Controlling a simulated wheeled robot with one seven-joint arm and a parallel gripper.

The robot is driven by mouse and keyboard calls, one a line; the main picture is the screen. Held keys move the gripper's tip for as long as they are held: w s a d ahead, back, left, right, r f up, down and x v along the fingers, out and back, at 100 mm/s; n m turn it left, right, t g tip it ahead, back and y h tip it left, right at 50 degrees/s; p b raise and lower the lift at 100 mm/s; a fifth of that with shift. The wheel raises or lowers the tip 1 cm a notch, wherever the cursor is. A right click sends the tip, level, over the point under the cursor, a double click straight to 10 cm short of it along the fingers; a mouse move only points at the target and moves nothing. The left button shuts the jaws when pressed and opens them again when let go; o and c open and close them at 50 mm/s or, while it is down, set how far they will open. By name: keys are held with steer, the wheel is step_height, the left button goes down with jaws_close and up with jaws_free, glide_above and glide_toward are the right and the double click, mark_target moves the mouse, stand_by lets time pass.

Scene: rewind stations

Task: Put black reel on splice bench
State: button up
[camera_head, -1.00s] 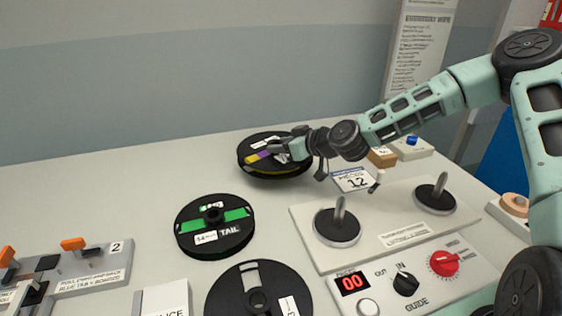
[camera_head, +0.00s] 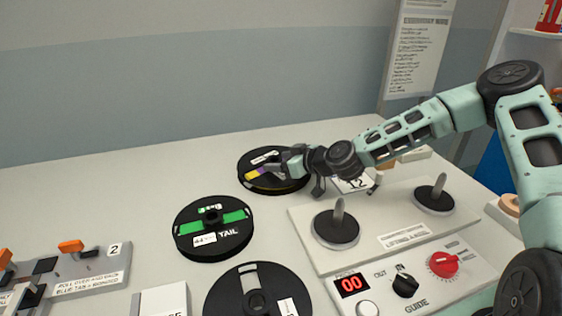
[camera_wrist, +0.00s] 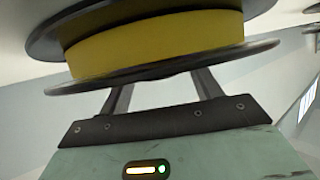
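A black reel (camera_head: 256,184) with a yellow winding and a yellow and purple mark is at the back of the table. It also shows in the wrist view (camera_wrist: 155,45), very close, with its black flanges around the yellow winding. My gripper (camera_head: 286,164) is at the reel's right side and appears shut on it; its fingertips are hidden behind the flange in the wrist view. I cannot tell whether the reel touches the table. A grey station with orange clamps (camera_head: 72,246) and a "2" label stands at the left; no splice bench name is legible.
A black reel with a green band marked TAIL (camera_head: 213,229) lies mid-table. Another black reel (camera_head: 222,290) lies at the front. A plate with two spindles (camera_head: 385,212) and a control panel (camera_head: 378,282) stand on the right. Left of the held reel, the table is clear.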

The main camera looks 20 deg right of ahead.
steer(key=shift+r, duration=0.15)
steer(key=v, duration=1.2)
